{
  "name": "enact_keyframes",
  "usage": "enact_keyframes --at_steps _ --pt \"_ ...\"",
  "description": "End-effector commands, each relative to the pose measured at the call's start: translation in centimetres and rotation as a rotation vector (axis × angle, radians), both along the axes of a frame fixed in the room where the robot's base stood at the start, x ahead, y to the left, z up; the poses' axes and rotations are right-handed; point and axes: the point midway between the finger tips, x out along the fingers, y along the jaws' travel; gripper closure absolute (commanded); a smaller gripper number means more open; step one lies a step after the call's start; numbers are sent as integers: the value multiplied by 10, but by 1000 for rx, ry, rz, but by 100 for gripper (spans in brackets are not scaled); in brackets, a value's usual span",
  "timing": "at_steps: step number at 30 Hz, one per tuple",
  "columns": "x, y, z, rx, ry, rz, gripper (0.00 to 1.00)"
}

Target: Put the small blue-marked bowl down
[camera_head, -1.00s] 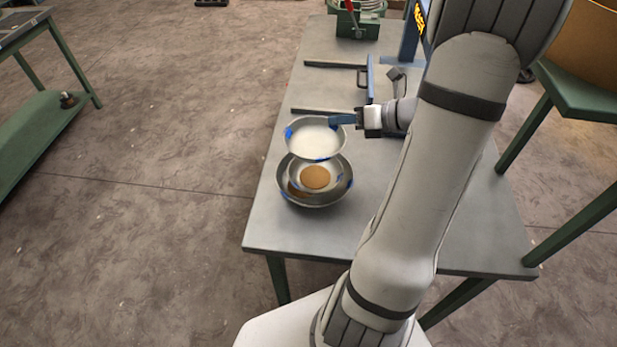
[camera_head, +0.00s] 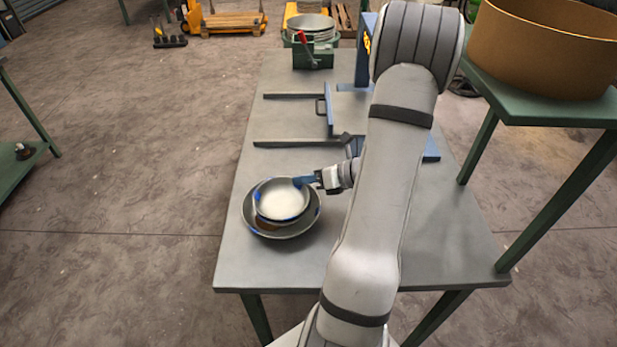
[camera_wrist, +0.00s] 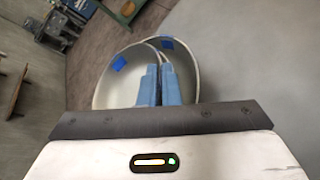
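The small blue-marked bowl (camera_head: 281,200) is grey with a whitish inside and blue patches on its rim. My gripper (camera_head: 303,182) is shut on its right rim in the head view. The held bowl sits over the wider grey bowl (camera_head: 309,219) at the table's left side. It overlaps a second blue-marked bowl with a brown centre (camera_head: 268,222), which is now mostly hidden. I cannot tell whether the held bowl touches it. In the wrist view my fingers (camera_wrist: 158,85) are close together at the rim of the bowl (camera_wrist: 118,88), with blue patches beyond.
The grey table (camera_head: 260,272) is clear in front of the bowls. Behind them are dark bars (camera_head: 295,143) and a blue fixture (camera_head: 330,112). A green box (camera_head: 313,58) with stacked dishes stands at the back. A large brown round container (camera_head: 545,45) is on a green stand at right.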

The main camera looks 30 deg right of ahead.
Motion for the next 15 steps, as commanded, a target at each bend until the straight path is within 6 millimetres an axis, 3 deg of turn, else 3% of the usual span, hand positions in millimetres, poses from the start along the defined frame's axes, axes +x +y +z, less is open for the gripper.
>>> enact_keyframes --at_steps 8,15 --pt "0 0 -3 -1 -1 -1 100" --pt "0 -1 -2 -1 -1 -1 78"
